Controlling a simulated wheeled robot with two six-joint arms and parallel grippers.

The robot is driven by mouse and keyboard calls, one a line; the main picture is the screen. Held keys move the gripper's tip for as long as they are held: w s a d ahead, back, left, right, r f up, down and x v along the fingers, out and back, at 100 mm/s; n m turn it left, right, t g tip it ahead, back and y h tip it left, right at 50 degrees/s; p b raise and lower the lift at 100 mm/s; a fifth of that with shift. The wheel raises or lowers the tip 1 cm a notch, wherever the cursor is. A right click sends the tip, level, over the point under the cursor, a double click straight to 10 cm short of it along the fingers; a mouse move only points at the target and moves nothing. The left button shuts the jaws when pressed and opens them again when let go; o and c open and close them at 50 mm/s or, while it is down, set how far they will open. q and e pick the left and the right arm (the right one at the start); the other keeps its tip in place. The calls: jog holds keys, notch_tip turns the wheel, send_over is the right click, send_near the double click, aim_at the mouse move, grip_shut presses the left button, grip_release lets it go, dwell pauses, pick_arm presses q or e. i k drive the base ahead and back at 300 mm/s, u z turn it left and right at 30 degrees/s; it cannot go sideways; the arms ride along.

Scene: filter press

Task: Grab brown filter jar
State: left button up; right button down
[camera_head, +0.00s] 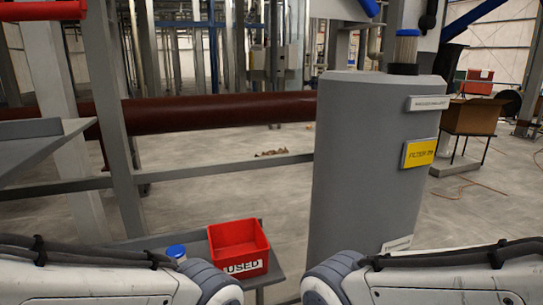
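I cannot make out a clearly brown filter jar. A red bin labelled "USED" (239,262) sits on the low shelf beside the blue-lidded jar. Links of both my arms cross the bottom corners; neither gripper shows.
The housing carries a yellow label (419,152). A grey metal tray (35,145) and steel posts stand at the left. A dark red pipe (210,117) runs behind. A cardboard box (474,117) stands on a stand at the right. Open concrete floor lies between.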

aim_at(406, 41)
jog(key=z, duration=2.3)
jog(key=i, duration=1.4)
jog(key=u, duration=2.65)
